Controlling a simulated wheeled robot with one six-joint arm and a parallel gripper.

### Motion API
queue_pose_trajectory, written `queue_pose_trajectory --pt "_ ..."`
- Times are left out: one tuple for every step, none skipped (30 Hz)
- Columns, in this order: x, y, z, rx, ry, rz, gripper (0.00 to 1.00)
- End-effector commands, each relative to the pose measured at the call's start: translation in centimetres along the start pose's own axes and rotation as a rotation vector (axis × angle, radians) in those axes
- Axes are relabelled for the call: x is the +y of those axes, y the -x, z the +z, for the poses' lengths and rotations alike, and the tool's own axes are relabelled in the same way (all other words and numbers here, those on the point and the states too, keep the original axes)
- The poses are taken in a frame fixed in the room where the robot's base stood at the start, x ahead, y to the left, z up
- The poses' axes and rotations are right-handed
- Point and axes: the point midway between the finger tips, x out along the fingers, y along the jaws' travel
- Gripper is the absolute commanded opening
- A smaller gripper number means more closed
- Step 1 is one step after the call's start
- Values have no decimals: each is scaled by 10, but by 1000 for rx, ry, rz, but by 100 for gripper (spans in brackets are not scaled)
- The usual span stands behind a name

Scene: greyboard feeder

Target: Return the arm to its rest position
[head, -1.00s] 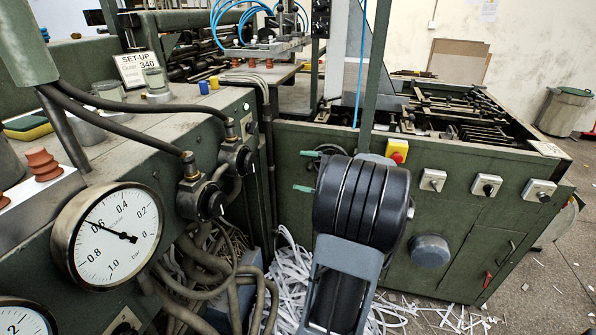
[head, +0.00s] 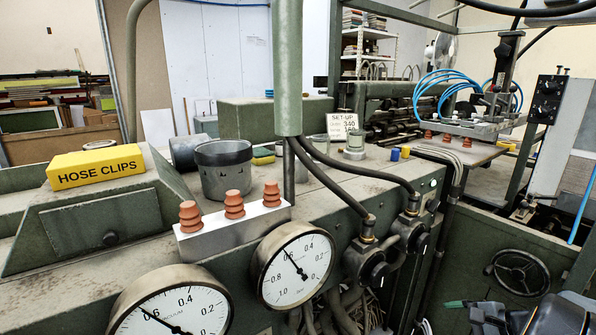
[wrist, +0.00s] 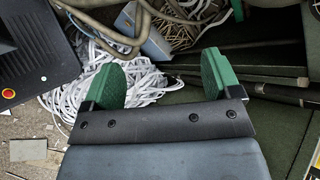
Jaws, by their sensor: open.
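My gripper (wrist: 163,80) shows in the wrist view with its two green-padded fingers wide apart and nothing between them. Beyond the fingers are loose white paper strips (wrist: 150,88) on the floor. In the head view, part of my arm (head: 545,316) shows at the bottom right corner, low in front of the green machine. A green fingertip pokes out to its left; the rest of the gripper is cut off by the frame edge.
The green machine bench (head: 330,190) fills the middle, with two gauges (head: 295,268), a yellow hose clips box (head: 97,166), a dark cup (head: 224,168) and red suction cups on a white block (head: 234,222). In the wrist view, hoses (wrist: 110,35) hang near the fingers.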

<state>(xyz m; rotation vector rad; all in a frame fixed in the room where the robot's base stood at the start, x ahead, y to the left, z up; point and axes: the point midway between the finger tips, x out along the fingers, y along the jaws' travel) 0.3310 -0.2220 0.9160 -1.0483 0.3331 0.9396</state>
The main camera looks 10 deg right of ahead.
Motion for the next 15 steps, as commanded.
queue_pose_trajectory --pt "2 -6 24 29 105 129 83" --pt "8 -11 36 49 178 211 83" --pt "13 -15 52 76 292 320 83" --pt "16 -17 64 97 383 396 83" --pt "18 -19 75 116 476 464 83" --pt "19 -19 89 139 602 544 83" --pt "19 -20 100 155 696 595 83" --pt "18 -19 110 169 790 639 83" --pt "16 -19 123 185 909 687 83" --pt "15 -19 133 194 993 716 83" --pt "12 -19 143 202 1072 737 83" --pt "10 -19 156 207 1167 759 83" --pt "8 -19 166 210 1231 768 83" --pt "7 -19 175 209 1288 775 83" --pt "5 -19 187 204 1353 778 83"
